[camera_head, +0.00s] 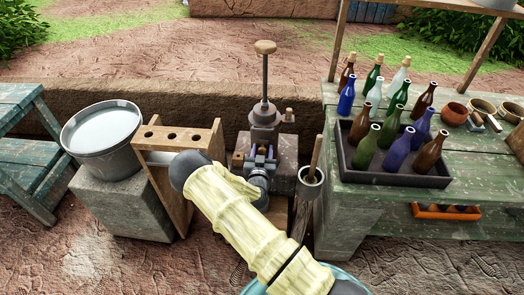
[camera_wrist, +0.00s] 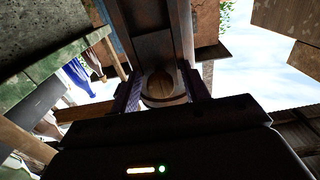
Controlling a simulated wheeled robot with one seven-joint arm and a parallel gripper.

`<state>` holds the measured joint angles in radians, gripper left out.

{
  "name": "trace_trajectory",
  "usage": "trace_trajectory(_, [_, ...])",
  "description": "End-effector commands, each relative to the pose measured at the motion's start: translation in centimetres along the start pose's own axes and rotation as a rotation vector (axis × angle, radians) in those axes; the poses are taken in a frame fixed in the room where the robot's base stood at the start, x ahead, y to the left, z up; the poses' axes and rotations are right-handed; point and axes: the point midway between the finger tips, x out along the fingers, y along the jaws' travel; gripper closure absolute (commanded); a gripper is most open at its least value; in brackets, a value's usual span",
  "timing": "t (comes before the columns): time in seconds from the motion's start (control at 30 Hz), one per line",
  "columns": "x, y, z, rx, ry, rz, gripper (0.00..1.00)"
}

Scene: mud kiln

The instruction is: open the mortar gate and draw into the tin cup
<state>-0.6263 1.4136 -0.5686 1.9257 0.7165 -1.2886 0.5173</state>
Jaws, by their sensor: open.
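The mortar device (camera_head: 264,118) is a dark metal body on a stone block, with a tall upright rod topped by a wooden knob (camera_head: 265,47). My gripper (camera_head: 261,156) is at the front of this device, low on it; its fingers show bluish. In the wrist view my gripper (camera_wrist: 162,88) is open, its two fingers standing on either side of a round wooden end (camera_wrist: 162,86) below a dark metal part. I cannot tell whether the fingers touch it. I cannot pick out the tin cup for certain. A grey cylindrical container (camera_head: 310,186) with a wooden stick in it stands just right of my gripper.
A grey bucket (camera_head: 103,130) sits on a stone block at left, beside a wooden rack with holes (camera_head: 178,136). At right a green table (camera_head: 375,196) carries a dark tray (camera_head: 436,181) of bottles and several small bowls. A low mud wall runs behind the device.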

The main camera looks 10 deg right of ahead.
Motion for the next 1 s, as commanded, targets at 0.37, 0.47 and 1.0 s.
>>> trace_trajectory(0.37, [0.0, 0.0, 0.0, 0.0, 0.0, 0.0, 0.88])
trace_trajectory(0.47, [0.0, 0.0, 0.0, 0.0, 0.0, 0.0, 1.0])
trace_trajectory(1.0, [-0.1, 0.0, 4.1, 0.0, -0.001, 0.0, 1.0])
